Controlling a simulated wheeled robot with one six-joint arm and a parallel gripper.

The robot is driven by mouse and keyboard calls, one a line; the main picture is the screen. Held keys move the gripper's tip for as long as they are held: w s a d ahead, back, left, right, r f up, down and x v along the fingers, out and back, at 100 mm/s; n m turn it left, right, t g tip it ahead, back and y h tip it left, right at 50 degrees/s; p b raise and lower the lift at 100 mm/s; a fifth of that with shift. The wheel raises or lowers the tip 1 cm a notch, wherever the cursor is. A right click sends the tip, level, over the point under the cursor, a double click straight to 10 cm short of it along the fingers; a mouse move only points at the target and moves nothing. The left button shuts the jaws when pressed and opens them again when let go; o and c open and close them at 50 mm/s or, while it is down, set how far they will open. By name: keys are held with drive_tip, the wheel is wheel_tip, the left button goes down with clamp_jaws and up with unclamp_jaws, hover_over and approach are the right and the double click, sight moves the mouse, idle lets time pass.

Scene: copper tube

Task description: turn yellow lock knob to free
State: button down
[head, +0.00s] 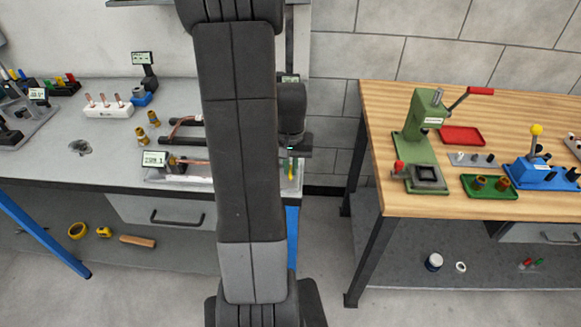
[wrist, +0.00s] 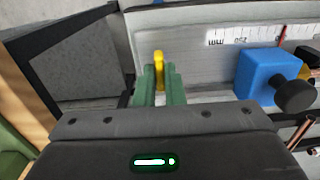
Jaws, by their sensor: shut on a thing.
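The yellow lock knob (wrist: 159,60) shows in the wrist view as a narrow upright yellow piece between the green fingertips of my gripper (wrist: 160,82). The fingers are shut on it, one on each side. In the head view the yellow knob (head: 291,172) is a small spot at the right end of the left bench, just below my gripper (head: 290,164). My arm hides much of the fixture there. I cannot tell the knob's lock or free marking.
A blue block with a black knob (wrist: 265,78) sits right of the fingers, beside a white ruled scale (wrist: 245,38). A copper tube (head: 190,161) lies along the fixture. A gap separates this bench from the wooden bench (head: 375,130) at right.

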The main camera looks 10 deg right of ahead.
sight(291, 169)
idle(0.3)
drive_tip(key=c, duration=1.5)
unclamp_jaws()
wheel_tip(291, 169, up, 14)
drive_tip(key=shift+f+b, duration=0.1)
drive_tip(key=shift+b, duration=0.2)
wheel_tip(291, 169, down, 14)
drive_tip(key=shift+r+p, duration=0.2)
drive_tip(key=shift+p, duration=0.15)
drive_tip(key=shift+f+m, duration=0.1)
drive_tip(key=shift+m, duration=0.2)
